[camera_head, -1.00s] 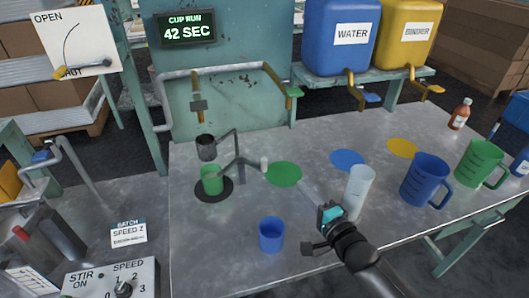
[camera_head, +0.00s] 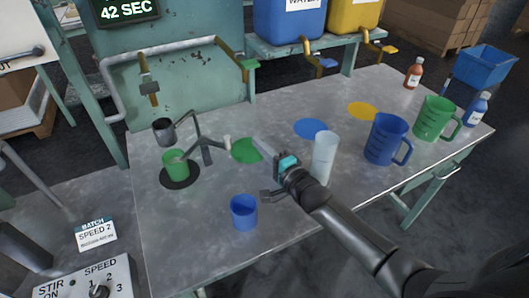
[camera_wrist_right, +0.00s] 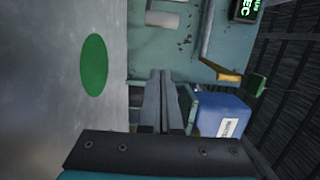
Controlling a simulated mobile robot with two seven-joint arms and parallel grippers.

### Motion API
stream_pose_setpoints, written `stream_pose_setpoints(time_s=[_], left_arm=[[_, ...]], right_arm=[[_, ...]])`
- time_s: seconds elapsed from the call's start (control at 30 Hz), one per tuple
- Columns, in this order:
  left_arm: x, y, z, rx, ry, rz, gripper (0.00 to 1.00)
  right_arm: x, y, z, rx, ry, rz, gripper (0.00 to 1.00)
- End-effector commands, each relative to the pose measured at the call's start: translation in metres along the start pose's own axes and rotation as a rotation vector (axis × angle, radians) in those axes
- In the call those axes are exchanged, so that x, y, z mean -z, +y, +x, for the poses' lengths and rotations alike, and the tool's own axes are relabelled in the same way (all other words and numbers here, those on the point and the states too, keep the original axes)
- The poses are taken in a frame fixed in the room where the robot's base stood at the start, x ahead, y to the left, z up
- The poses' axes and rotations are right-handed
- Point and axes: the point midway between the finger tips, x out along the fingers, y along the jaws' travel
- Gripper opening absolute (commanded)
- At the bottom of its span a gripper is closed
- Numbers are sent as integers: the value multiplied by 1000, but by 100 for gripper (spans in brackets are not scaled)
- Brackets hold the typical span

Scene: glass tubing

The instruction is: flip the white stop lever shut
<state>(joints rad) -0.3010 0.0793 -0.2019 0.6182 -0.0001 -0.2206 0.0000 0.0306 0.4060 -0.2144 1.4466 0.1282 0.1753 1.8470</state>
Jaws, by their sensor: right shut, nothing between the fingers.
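The white stop lever (camera_head: 227,143) is a small upright white piece at the right end of the dark stand (camera_head: 205,143). The stand's other arms reach to a dark cup (camera_head: 163,131) and a green cup (camera_head: 175,163) on a black disc. In the right wrist view the closed fingers (camera_wrist_right: 162,80) show, but I cannot make out the lever. My left gripper is not in view.
A blue cup (camera_head: 243,212) stands in front of the stand. A clear cylinder (camera_head: 324,157), a blue jug (camera_head: 386,139) and a green jug (camera_head: 435,118) stand to the right. Valves and pipes (camera_head: 190,60) run along the back. The green spot (camera_head: 246,150) is flat on the table.

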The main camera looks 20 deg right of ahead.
Motion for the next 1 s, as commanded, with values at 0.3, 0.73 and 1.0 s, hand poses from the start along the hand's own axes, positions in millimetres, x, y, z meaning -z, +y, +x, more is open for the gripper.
stream_pose_setpoints(time_s=[0.3, 0.73, 1.0], left_arm=[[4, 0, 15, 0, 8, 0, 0], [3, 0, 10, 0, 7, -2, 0], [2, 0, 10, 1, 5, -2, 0]], right_arm=[[0, 1, 50, 2, 1, 0, 0], [-37, 0, 43, 0, 0, 2, 0], [-38, 0, 43, 0, 0, 1, 0]])
